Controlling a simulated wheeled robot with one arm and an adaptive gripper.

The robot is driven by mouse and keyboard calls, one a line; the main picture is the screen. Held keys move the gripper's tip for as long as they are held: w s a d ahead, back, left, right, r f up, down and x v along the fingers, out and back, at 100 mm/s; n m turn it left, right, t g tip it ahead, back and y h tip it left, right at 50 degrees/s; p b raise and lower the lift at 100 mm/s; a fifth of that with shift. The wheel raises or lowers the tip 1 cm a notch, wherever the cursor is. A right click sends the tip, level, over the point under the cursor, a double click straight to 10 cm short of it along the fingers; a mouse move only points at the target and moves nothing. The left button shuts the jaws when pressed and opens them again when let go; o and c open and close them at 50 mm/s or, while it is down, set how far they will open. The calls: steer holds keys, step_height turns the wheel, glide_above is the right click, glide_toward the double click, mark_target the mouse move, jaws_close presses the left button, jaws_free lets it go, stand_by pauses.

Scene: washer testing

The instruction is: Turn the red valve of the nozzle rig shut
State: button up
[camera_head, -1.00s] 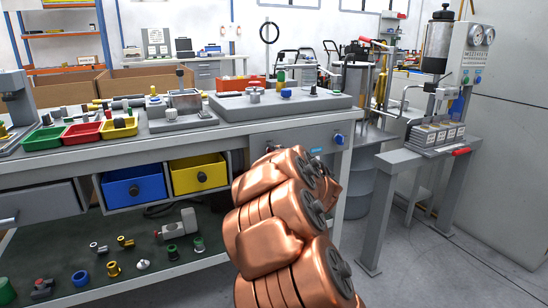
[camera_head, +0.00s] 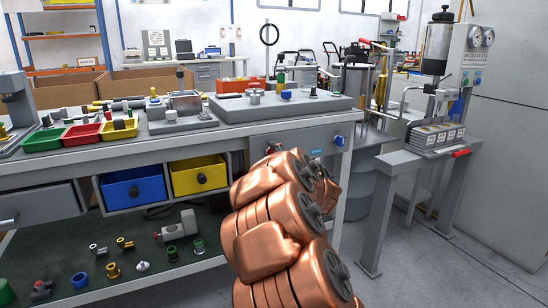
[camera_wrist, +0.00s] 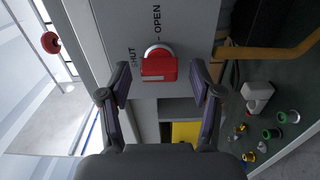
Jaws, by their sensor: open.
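The red valve (camera_wrist: 159,69) shows in the wrist view on a pale grey panel, with a light round collar behind its red handle. The word OPEN is printed above it and SHUT to its left, as the picture lies. I cannot tell which mark the handle points to. My gripper (camera_wrist: 160,84) is open, with one dark finger at each side of the valve in the picture. Gaps show on both sides, and I see no contact. In the head view my copper-coloured arm covers part of the bench front, and neither the valve nor the fingers can be made out clearly.
A second red knob (camera_wrist: 50,43) is at the upper left of the wrist view. A yellow bar (camera_wrist: 270,53) runs at the right. The workbench (camera_head: 110,153) carries trays and fixtures, with blue (camera_head: 134,188) and yellow (camera_head: 198,177) bins below. A press stand (camera_head: 405,160) stands at right.

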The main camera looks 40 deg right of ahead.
steer(key=shift+s, duration=0.1)
steer(key=v, duration=1.1)
steer(key=shift+s+a, duration=0.15)
steer(key=shift+s, duration=0.2)
steer(key=s+a+r+m+g+h+p, duration=0.1)
steer(key=a+r+m+g+h+p, duration=0.15)
steer(key=r+m+p, duration=0.45)
steer(key=s+a+r+m+g+h+p, duration=0.1)
steer(key=r+m+g+h+p, duration=0.2)
steer(key=r+p, duration=0.8)
steer(key=s+a+r+m+g+y+p, duration=0.1)
steer(key=s+a+r+g+y+p, duration=0.2)
steer(key=s+a+p, duration=0.5)
steer(key=s+a+r+m+g+y+p, duration=0.1)
steer(key=s+a+r+g+y+p, duration=0.3)
steer(key=a, duration=1.2)
steer(key=s+a+r+m+g+y+p, duration=0.2)
steer(key=s+a+r+g+y+p, duration=0.2)
steer(key=s+a+p, duration=0.8)
steer(key=s+r+g+p, duration=0.1)
steer(key=g+p, duration=0.1)
steer(key=p, duration=0.1)
